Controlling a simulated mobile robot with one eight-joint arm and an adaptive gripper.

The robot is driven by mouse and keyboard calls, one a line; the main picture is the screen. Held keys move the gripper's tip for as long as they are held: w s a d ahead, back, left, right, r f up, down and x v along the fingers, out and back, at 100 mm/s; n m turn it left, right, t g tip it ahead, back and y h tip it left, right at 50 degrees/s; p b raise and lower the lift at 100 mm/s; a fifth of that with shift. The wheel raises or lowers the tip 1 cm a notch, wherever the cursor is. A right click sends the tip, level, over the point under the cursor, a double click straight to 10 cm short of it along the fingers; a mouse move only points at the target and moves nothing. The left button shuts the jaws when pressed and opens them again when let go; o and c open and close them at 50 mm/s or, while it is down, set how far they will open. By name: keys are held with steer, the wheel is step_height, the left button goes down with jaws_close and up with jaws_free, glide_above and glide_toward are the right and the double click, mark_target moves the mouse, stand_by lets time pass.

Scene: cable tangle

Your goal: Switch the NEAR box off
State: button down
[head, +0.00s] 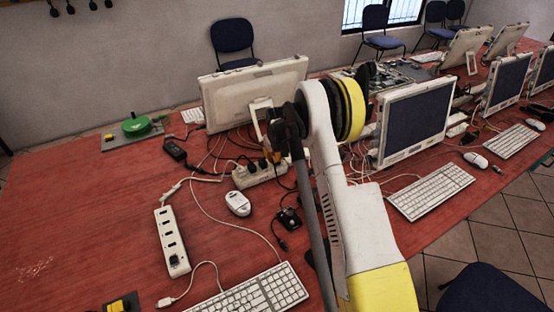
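No label reading NEAR is legible on any box. A white power strip (172,240) lies lengthwise on the red table at the left, with several dark sockets and a dark spot at its lower end. A second white strip (258,173) lies farther back, with dark and orange plugs and cables around it. A yellow block (121,304) on a dark base is cut off by the bottom edge. My white and yellow arm reaches over the table right of both strips. My gripper (278,140) is dark, small and partly covered by the arm, near the far strip; its fingers are not clear.
A white mouse (237,203), a keyboard (262,291) and loose cables lie between the strips and my arm. A monitor (254,93) stands behind. A green disc (136,125) sits on a grey plate at the back left. The left tabletop is mostly clear.

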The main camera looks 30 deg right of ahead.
steer(key=shift+a+r, duration=0.1)
steer(key=shift+a, duration=0.3)
steer(key=shift+r, duration=0.1)
steer(key=shift+r, duration=0.35)
steer(key=a+p+v, duration=0.1)
steer(key=p+v, duration=0.3)
steer(key=v, duration=0.9)
steer(key=shift+w+a, duration=0.3)
steer(key=shift+w, duration=0.05)
